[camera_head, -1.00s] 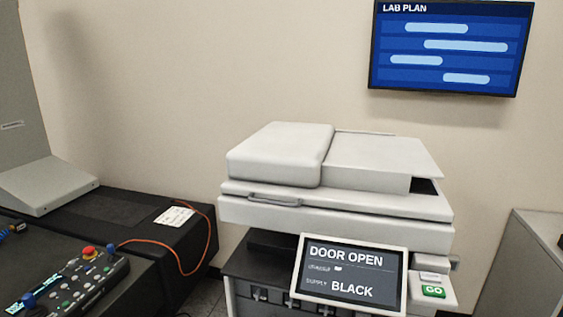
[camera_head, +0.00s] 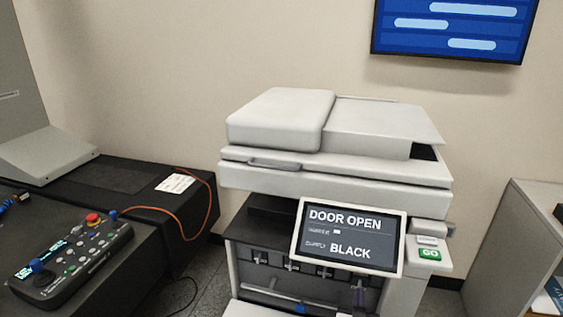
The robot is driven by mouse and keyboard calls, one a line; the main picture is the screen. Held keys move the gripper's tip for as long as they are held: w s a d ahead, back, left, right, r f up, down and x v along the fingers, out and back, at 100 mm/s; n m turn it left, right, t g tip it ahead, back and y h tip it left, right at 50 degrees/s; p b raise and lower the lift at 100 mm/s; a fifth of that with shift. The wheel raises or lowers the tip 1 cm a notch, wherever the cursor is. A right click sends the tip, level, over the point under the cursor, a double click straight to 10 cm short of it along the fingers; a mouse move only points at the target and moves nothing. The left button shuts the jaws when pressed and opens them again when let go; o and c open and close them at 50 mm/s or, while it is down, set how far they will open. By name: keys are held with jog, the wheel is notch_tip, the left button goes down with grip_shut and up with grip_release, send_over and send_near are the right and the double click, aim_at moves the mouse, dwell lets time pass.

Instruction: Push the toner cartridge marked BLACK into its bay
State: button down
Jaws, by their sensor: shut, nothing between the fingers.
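The printer (camera_head: 330,175) stands in the middle of the view against the wall. Its tilted screen (camera_head: 349,237) reads DOOR OPEN and BLACK. Below the screen the front is open, and the dark row of bays (camera_head: 275,268) shows with several small grey parts along it. A bluish-purple part shows at the right end of the row, under the screen. I cannot make out which bay or cartridge is marked BLACK; the lower part of the opening is cut off by the picture's bottom edge. My gripper is not in view.
A control pendant (camera_head: 70,262) with a red button and joystick lies on the dark bench at left. An orange cable (camera_head: 208,215) loops over a black block (camera_head: 150,190). A grey cabinet (camera_head: 510,240) stands at right. Some floor shows between bench and printer.

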jog(key=b+v, duration=0.2)
jog(key=v, duration=0.5)
dwell(1.6)
jog(key=shift+s, duration=0.1)
